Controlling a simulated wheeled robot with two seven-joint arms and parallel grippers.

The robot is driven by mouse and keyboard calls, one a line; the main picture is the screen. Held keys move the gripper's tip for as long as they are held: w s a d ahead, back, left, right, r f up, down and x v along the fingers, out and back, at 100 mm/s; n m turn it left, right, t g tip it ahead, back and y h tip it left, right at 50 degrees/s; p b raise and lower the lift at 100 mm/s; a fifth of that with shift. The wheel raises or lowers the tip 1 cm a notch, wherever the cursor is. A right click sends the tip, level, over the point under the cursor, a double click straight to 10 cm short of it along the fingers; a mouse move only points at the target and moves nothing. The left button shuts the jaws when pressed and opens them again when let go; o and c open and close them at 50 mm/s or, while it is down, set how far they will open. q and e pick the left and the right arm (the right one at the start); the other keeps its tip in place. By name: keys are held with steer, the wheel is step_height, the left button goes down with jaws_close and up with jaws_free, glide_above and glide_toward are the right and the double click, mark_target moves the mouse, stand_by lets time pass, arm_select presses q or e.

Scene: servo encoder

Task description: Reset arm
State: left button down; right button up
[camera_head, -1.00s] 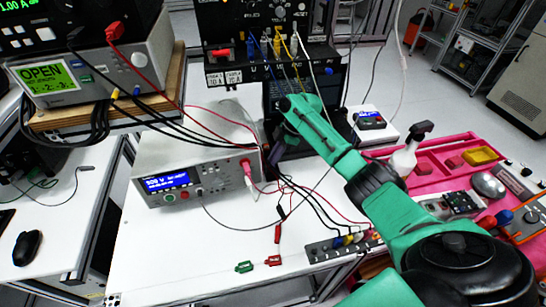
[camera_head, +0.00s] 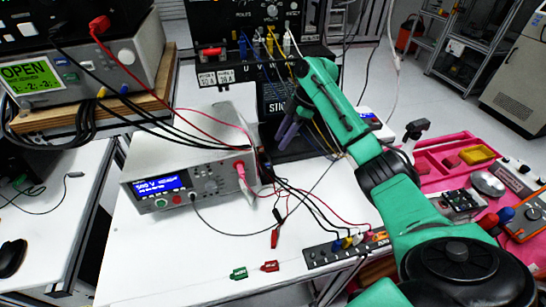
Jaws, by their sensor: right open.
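My right arm (camera_head: 340,115) is green with dark joints and reaches in from the lower right over the white bench. Its right gripper (camera_head: 287,135) points down in front of the black panel unit at the back of the bench. The gripper's dark fingers are open, and I see nothing held between them. They are partly lost against the dark background. My left arm and left gripper are not in view.
A grey tester (camera_head: 205,183) with a blue display stands left of the gripper, with red and black leads. A pink tray (camera_head: 436,170) is at right.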

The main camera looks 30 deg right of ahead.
steer(key=shift+v, duration=1.15)
